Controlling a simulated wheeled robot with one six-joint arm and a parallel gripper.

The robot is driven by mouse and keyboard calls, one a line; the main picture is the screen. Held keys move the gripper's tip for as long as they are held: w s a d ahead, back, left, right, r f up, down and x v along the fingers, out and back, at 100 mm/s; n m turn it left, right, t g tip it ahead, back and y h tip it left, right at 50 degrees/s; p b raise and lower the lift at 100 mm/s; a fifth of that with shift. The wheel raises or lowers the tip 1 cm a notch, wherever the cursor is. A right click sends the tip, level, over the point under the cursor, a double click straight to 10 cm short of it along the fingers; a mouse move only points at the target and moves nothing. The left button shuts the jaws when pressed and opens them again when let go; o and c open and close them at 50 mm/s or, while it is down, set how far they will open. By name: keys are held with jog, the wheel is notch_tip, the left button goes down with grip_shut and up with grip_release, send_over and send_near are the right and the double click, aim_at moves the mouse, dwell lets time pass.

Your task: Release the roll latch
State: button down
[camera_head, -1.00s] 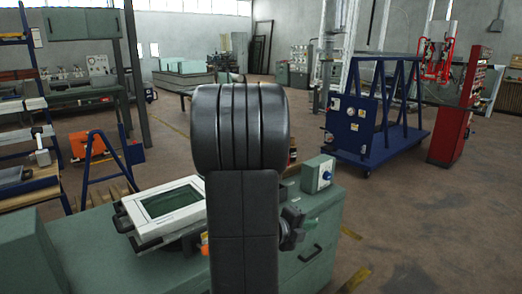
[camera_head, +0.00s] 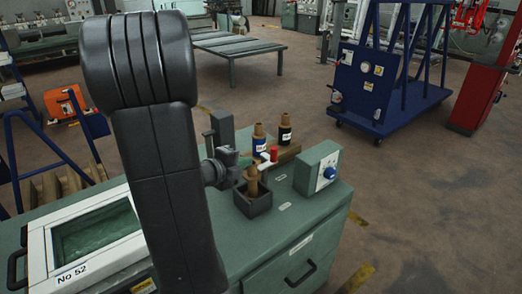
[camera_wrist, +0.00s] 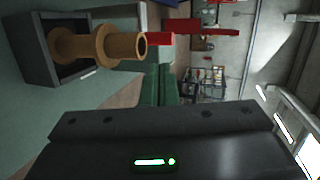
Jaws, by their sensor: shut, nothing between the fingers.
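No part is clearly identifiable as the roll latch. A small red piece with a white end (camera_head: 273,154) stands among the brown spools on the green bench. A brown spool (camera_head: 253,181) stands in a dark square holder (camera_head: 254,203). The wrist view shows this spool (camera_wrist: 95,46) and holder (camera_wrist: 38,55) close up, with a red part (camera_wrist: 160,39) beyond the spool's end. My gripper (camera_head: 230,162) is shut and empty, just left of the spool and holder. My arm hides part of the bench.
A framed panel marked No 52 (camera_head: 90,240) lies at the bench's left. A green box with a blue knob (camera_head: 318,168) stands at its right. Two more spools with dark (camera_head: 285,130) and blue (camera_head: 259,140) bands stand behind. A blue wheeled rack (camera_head: 385,85) is farther back.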

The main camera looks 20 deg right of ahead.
aim_at(272, 154)
jog(key=shift+s, duration=0.15)
jog(key=x, duration=1)
jog(key=shift+d+f+b, duration=0.1)
jog(key=shift+d+b, duration=0.05)
jog(key=shift+b, duration=0.25)
